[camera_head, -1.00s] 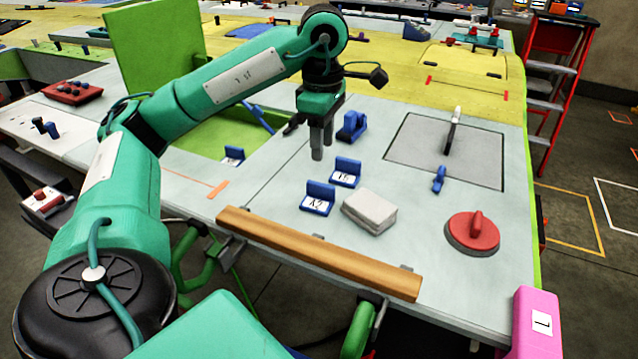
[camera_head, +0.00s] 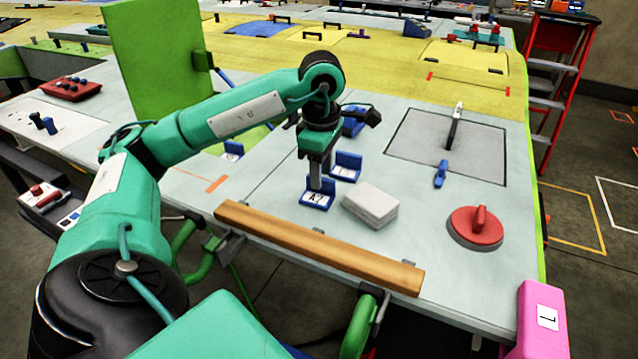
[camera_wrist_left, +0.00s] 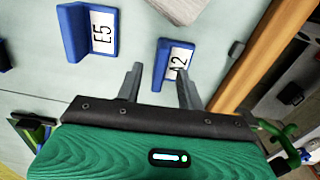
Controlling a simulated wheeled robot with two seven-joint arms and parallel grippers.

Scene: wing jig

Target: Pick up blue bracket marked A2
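The blue bracket marked A2 (camera_head: 318,201) stands on the pale table behind the wooden bar, with its white label facing up. My left gripper (camera_head: 321,187) points down at it, and its fingers partly cover its upright wall. In the left wrist view the A2 bracket (camera_wrist_left: 161,62) has its blue wall between the two spread fingertips of the left gripper (camera_wrist_left: 159,69). One finger overlaps the label. I see gaps beside the wall, so the gripper is open. My right gripper is not in view.
A second blue bracket (camera_head: 347,165), marked E5 in the left wrist view (camera_wrist_left: 90,32), stands just behind A2. A grey-white block (camera_head: 370,204) lies close to the right. The wooden bar (camera_head: 318,246) runs along the front edge. A red round piece (camera_head: 474,232) sits farther right.

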